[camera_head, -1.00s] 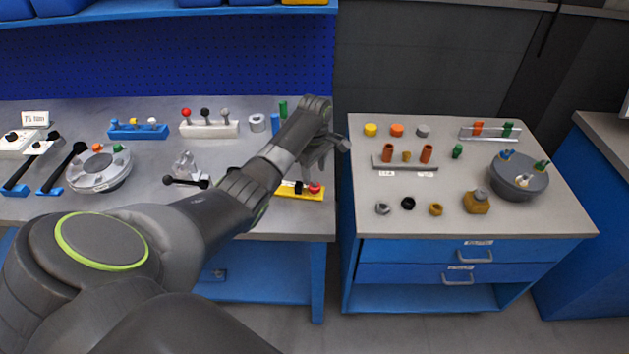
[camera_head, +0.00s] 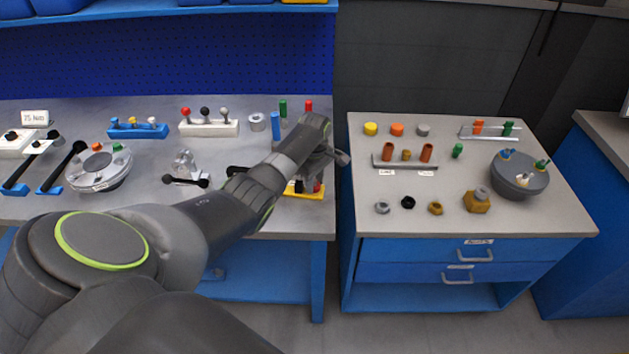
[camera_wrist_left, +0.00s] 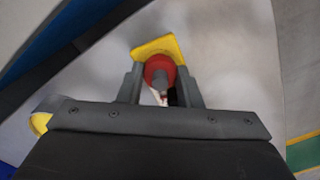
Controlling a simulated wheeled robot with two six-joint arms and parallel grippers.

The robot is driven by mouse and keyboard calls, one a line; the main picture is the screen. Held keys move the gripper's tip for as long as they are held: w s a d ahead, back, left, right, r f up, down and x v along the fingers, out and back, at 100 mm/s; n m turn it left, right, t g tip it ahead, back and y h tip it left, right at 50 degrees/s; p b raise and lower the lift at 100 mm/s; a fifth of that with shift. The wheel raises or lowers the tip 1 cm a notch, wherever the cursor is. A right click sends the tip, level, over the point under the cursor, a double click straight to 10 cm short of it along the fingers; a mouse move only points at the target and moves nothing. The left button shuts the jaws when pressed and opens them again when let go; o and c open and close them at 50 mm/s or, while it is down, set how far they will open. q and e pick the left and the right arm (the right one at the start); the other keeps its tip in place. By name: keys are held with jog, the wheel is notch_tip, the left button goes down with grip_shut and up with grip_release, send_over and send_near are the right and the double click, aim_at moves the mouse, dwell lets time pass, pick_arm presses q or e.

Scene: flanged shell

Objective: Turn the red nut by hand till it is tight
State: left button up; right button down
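The red nut (camera_wrist_left: 158,68) sits on a grey stud over a yellow base (camera_wrist_left: 152,47) in the left wrist view. My left gripper (camera_wrist_left: 161,78) has one finger on each side of it; whether the fingers press on it cannot be made out. In the head view the yellow base (camera_head: 303,192) is at the bench's front right, with the red nut (camera_head: 317,187) partly hidden under my left gripper (camera_head: 328,164). My right gripper is not in view.
A black-handled metal clamp (camera_head: 186,170) lies left of the yellow base. Blue, green and red pegs (camera_head: 308,105) stand behind my wrist. A gap separates the bench from the right table (camera_head: 380,225), which holds several nuts and a grey round housing (camera_head: 518,178).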

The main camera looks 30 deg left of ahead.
aim_at(315, 184)
pick_arm(q)
jog(key=shift+c, duration=0.6)
jog(key=shift+r+m+p, duration=0.2)
jog(key=shift+m+p, duration=0.1)
jog(key=shift+p, duration=0.2)
jog(key=shift+f+m+p, duration=0.15)
jog(key=shift+m+p, duration=0.3)
jog(key=shift+m, duration=0.15)
jog(key=o, duration=1)
jog(key=shift+c, duration=0.2)
notch_tip(315, 184, up, 17)
jog(key=b, duration=0.1)
jog(key=shift+r, duration=0.2)
